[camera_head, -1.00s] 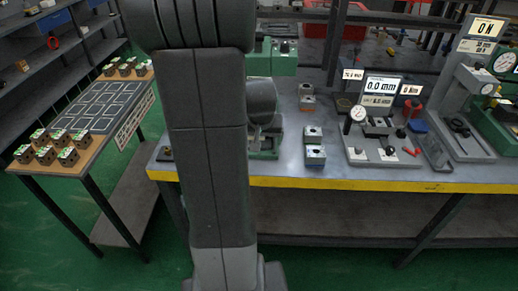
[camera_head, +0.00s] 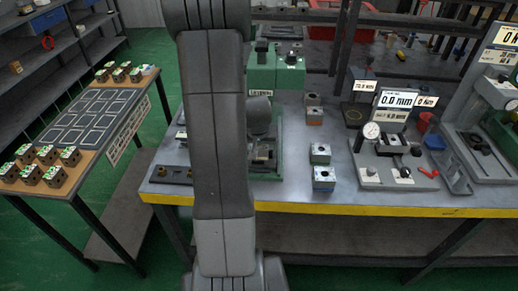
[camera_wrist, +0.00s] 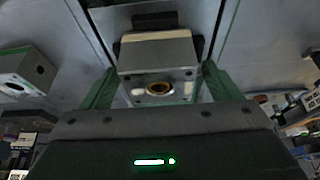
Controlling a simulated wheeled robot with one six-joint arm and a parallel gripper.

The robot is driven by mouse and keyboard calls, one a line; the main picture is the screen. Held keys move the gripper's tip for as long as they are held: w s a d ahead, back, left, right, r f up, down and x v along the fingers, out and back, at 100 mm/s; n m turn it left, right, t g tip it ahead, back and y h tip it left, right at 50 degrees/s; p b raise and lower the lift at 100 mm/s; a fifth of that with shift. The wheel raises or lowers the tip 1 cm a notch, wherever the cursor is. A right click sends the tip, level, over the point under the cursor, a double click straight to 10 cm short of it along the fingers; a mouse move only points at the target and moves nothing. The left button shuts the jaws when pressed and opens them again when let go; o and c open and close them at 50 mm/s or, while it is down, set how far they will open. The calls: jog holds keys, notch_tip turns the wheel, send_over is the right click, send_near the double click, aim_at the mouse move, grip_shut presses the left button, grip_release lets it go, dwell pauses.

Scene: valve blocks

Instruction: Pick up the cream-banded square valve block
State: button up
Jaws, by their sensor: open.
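A grey square valve block with a cream band (camera_wrist: 158,38) is in the middle of the wrist view. Its near face has a brass-ringed bore and small holes. My gripper (camera_wrist: 158,78) is open, with one green finger at each side of the block. I cannot tell whether the fingers touch it. Dark parts of a holder show behind and beside the block. In the head view my arm hides most of the gripper and this block, in front of a green-based fixture (camera_head: 268,172).
A dial-gauge stand (camera_head: 385,168) is further right. A side table (camera_head: 88,180) on the left holds several blocks.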

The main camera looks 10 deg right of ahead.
jog(key=c, duration=1.3)
jog(key=shift+c, duration=0.4)
jog(key=shift+r, duration=0.15)
